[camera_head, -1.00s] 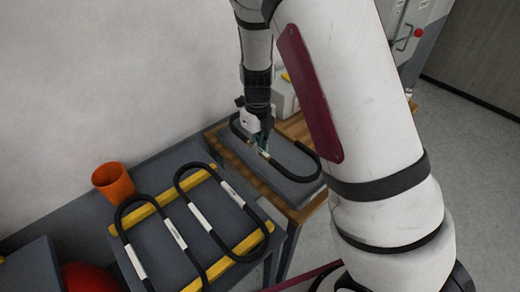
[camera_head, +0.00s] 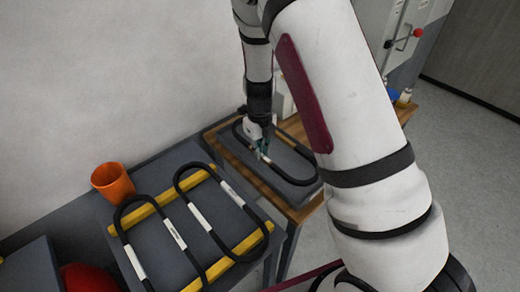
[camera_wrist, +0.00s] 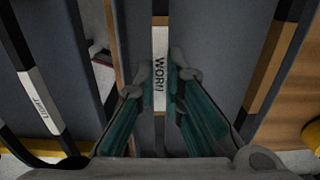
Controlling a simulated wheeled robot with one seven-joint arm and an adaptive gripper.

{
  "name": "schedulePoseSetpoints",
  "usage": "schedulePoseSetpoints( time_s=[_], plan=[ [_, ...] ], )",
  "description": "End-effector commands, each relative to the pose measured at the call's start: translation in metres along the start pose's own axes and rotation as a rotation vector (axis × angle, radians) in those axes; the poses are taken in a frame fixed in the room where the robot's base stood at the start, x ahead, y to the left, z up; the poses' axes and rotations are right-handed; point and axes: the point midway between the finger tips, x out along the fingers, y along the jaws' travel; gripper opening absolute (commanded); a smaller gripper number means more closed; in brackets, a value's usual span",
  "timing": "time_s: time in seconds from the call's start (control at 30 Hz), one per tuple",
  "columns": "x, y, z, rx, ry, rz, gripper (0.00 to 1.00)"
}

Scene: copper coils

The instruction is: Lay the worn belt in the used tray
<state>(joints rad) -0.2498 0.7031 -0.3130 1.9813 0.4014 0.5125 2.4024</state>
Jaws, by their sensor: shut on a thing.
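The worn belt (camera_head: 296,182) is a black loop with a white label. In the wrist view the label (camera_wrist: 160,45) reads "WORN". My gripper (camera_head: 262,152) is shut on the labelled side of the loop; its teal fingers also show in the wrist view (camera_wrist: 160,88). The belt is over the grey used tray (camera_head: 225,143) on the wooden table. I cannot tell whether the belt touches the tray floor.
Two more black belts lie across yellow bars on the grey bench at left; one label (camera_wrist: 41,101) reads "LIGHT". An orange cup (camera_head: 112,182) stands behind them. A red object (camera_head: 88,278) is at lower left. Small bottles (camera_head: 404,97) stand on the table's far right.

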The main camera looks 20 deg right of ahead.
Motion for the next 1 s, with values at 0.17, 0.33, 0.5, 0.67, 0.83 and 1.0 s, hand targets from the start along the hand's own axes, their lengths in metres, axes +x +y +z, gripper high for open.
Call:
schedulePoseSetpoints(
  time_s=[0.17, 0.33, 0.5, 0.67, 0.83, 1.0],
  plan=[
    [0.005, 0.0, 0.0, 0.0, 0.0, -0.001, 0.0],
    [0.007, 0.0, 0.0, 0.0, 0.0, -0.001, 0.12],
    [0.007, 0.0, 0.0, 0.0, 0.0, 0.0, 0.3],
    [0.006, 0.0, 0.0, 0.0, 0.0, 0.0, 0.3],
    [-0.001, 0.0, 0.0, 0.0, -0.001, 0.0, 0.3],
    [-0.027, 0.0, 0.001, -0.002, -0.004, -0.002, 0.3]
  ],
)
